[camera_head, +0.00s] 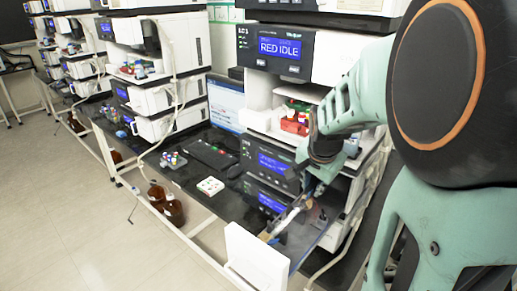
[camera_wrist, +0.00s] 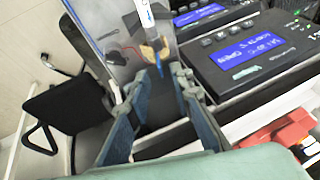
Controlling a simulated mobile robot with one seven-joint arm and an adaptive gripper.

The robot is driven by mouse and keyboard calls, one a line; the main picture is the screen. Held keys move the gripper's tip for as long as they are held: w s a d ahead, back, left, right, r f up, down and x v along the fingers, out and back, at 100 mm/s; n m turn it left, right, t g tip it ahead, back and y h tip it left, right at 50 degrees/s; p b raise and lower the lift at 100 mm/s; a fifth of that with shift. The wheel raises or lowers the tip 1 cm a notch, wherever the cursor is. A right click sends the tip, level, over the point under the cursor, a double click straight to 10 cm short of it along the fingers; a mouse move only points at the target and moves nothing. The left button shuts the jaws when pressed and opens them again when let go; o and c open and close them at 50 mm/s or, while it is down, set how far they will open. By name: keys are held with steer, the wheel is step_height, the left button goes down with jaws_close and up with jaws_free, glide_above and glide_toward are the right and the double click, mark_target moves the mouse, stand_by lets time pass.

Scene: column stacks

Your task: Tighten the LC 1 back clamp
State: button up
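The near instrument stack has a display reading "RED IDLE" (camera_head: 281,46) in the head view, with an "LC" label at its left. A slim light part (camera_head: 287,219) also shows low by the stack in the head view. I cannot clearly make out the back clamp. My gripper (camera_wrist: 157,84) is open, its two fingers apart with nothing between them. In the head view my gripper (camera_head: 322,180) hangs in front of the stack's lower modules, partly blurred.
A red tray with vials (camera_head: 296,126) sits in the near stack. A white square plate (camera_head: 210,186) and a vial rack (camera_head: 173,160) lie on the dark bench. Brown bottles (camera_head: 172,211) stand below its edge. A black chair (camera_wrist: 62,110) shows at left in the wrist view.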

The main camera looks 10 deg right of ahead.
mark_target(311, 191)
steer(key=shift+b+x, duration=0.6)
steer(key=shift+x, duration=1.15)
jaws_close()
